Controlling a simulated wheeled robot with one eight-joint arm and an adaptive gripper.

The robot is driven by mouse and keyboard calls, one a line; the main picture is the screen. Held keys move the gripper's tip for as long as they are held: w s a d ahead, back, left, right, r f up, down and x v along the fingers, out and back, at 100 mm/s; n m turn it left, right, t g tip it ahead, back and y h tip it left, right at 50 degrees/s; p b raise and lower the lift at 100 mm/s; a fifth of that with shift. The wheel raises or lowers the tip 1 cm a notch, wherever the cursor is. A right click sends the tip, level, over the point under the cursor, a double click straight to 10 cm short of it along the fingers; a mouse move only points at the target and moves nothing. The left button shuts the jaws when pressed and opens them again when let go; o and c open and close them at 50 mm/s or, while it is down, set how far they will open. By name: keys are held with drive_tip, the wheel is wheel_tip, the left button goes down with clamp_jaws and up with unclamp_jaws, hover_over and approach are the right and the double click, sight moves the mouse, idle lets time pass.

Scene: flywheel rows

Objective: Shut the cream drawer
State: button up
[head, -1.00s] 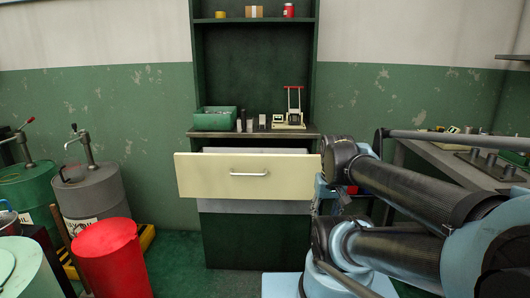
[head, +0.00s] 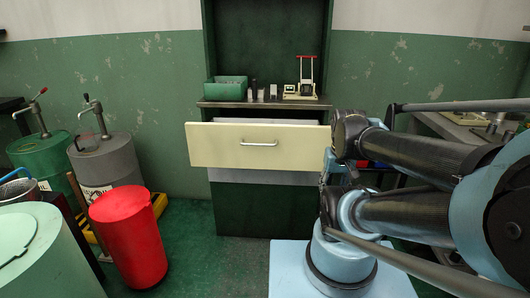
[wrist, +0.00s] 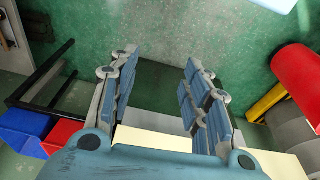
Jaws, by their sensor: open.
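The cream drawer (head: 225,152) stands pulled out from the dark green cabinet (head: 232,212), below its worktop. Its front panel bears a silver bar handle (head: 259,144). The right end of the panel is close to my arm in the head view. In the wrist view, my gripper (wrist: 160,80) has its two blue-padded fingers spread apart with nothing held between them. A cream surface, apparently the drawer (wrist: 152,138), shows between and beside the finger bases. Whether the fingers touch it cannot be told. In the head view my arm hides the fingertips.
A green bin (head: 226,90) and a cream device with a red handle (head: 302,80) stand on the worktop. A red drum (head: 127,238) and grey barrel (head: 108,160) stand left. Blue bins (wrist: 22,128) show in the wrist view. Floor before the cabinet's left side is clear.

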sight(205, 151)
drive_tip(key=shift+s+r, duration=0.25)
drive_tip(key=shift+s, duration=0.05)
drive_tip(key=c, duration=0.4)
drive_tip(key=shift+w+a+r+n, duration=0.3)
drive_tip(key=shift+r+n, duration=0.15)
drive_tip(key=shift+n, duration=0.1)
drive_tip(key=shift+w+a+r+n, duration=0.2)
drive_tip(key=shift+w+r+n, duration=0.1)
drive_tip(key=shift+r+n, duration=0.2)
clamp_jaws()
drive_tip(key=w+a+r+n, duration=0.4)
drive_tip(key=w+a+n, duration=0.3)
drive_tip(key=a+n, duration=0.1)
drive_tip(key=w+a+r+n, duration=0.4)
drive_tip(key=w+a+n, duration=0.3)
drive_tip(key=a+n, duration=0.1)
drive_tip(key=a+n+t, duration=0.2)
drive_tip(key=a+n, duration=1.5)
drive_tip(key=a, duration=1.4)
drive_tip(key=shift+w+d+f, duration=0.1)
drive_tip(key=shift+w+f, duration=1.2)
drive_tip(key=shift+f, duration=0.35)
drive_tip(key=shift+w+f, duration=1.35)
drive_tip(key=shift+f, duration=0.25)
drive_tip(key=shift+w+d+f, duration=0.1)
drive_tip(key=shift+w+f, duration=1.2)
drive_tip(key=shift+f, duration=0.35)
